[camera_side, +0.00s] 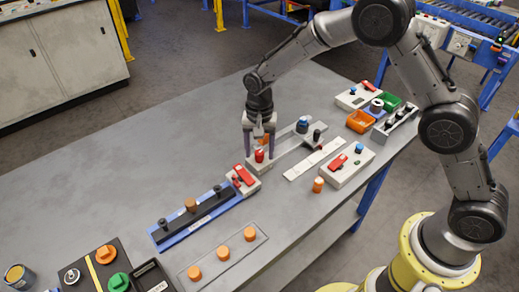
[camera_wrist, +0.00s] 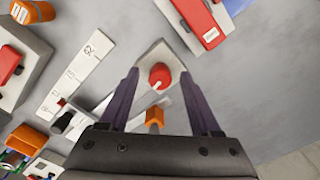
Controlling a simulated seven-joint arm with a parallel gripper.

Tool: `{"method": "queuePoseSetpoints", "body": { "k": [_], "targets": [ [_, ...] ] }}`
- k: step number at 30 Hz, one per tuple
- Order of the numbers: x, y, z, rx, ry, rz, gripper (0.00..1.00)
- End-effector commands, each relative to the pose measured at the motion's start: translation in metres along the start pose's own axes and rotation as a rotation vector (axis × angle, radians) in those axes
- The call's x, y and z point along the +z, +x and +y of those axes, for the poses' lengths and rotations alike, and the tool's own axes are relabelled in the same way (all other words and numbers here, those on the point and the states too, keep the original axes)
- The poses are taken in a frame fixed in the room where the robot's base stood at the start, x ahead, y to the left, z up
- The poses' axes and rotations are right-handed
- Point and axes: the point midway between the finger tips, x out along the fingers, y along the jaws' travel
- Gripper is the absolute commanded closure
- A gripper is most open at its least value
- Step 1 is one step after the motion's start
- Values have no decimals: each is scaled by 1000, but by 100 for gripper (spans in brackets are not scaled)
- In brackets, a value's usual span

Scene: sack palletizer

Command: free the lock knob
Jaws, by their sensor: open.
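A red knob (camera_side: 259,155) stands on a pale end block at the near end of a grey slide rail (camera_side: 292,143). In the wrist view the red knob (camera_wrist: 159,76) shows between the two finger tips, with a gap on either side. I cannot tell from any marking whether it is the lock knob. My gripper (camera_side: 259,149) is open and points down around the red knob; in the wrist view my gripper (camera_wrist: 159,74) holds nothing.
A block with a red lever (camera_side: 243,174) sits close by on the near left, at the end of a blue rail (camera_side: 195,222). A white scale strip (camera_side: 313,160) and another red-lever box (camera_side: 348,168) lie to the right. The table's left part is clear.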

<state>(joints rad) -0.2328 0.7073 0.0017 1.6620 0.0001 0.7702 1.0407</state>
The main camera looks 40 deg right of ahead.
Motion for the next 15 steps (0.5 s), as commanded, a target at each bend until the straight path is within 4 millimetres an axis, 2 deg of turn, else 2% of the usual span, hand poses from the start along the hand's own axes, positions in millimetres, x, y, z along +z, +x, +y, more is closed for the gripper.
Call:
{"method": "queuePoseSetpoints", "body": {
  "k": [4, 15],
  "targets": [
    [0, 0, 0, 0, 0, 0, 36],
    [0, 0, 0, 0, 0, 0, 100]
  ]
}}
